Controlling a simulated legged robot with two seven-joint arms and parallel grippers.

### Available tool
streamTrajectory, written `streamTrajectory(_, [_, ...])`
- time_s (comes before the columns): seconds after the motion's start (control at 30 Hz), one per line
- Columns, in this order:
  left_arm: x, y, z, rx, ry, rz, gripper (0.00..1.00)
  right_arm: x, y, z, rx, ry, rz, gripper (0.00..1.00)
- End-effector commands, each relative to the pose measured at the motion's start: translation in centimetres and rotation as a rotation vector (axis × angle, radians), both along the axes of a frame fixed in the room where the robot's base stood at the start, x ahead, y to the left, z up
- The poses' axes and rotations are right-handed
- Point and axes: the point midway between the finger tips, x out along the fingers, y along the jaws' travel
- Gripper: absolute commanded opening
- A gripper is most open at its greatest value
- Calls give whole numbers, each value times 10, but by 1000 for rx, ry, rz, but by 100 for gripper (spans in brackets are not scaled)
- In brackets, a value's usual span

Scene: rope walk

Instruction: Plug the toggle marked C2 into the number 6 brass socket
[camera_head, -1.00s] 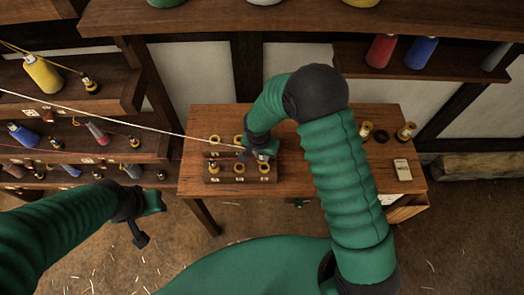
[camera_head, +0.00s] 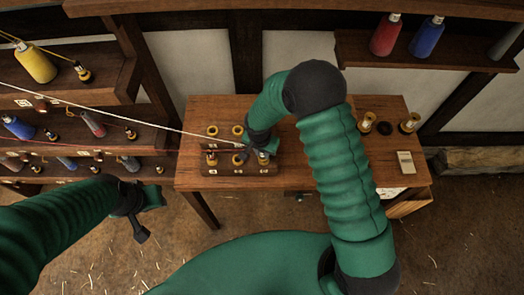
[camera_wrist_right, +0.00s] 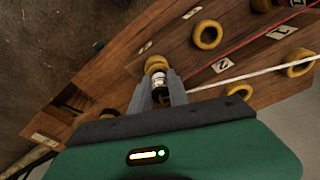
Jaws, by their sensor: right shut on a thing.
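My right gripper (camera_head: 264,149) is at the right end of the front row of the socket block (camera_head: 226,170). In the right wrist view its grey fingers (camera_wrist_right: 160,92) are shut on a small toggle (camera_wrist_right: 159,79) with a white band. A white cord (camera_wrist_right: 245,76) runs from it. The toggle's tip is at a brass socket (camera_wrist_right: 156,63), the third of its row; whether it is inside cannot be told. The label (camera_wrist_right: 145,47) beside this socket is too small to read. Labels 1 and 2 show by the other row. My left gripper (camera_head: 141,212) is away from the block, its jaws unclear.
Shelves with bobbins, such as a yellow one (camera_head: 36,62), stand at left. Brass pieces (camera_head: 367,122) and a pale card (camera_head: 405,162) lie on the right of the wooden table (camera_head: 330,180).

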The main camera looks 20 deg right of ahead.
Motion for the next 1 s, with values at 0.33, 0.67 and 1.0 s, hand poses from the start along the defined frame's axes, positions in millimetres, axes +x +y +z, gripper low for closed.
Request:
streamTrajectory(0.33, [0, 0, -2, 0, 0, -1, 36, -3, -4, 0, -1, 0, -1, 0])
streamTrajectory(0.67, [0, 0, -2, 0, 0, 0, 36, -3, -4, 0, -1, 0, -1, 0])
streamTrajectory(1.0, [0, 0, -5, 0, 0, 0, 36, -2, 0, 1, -1, -1, -1, 0])
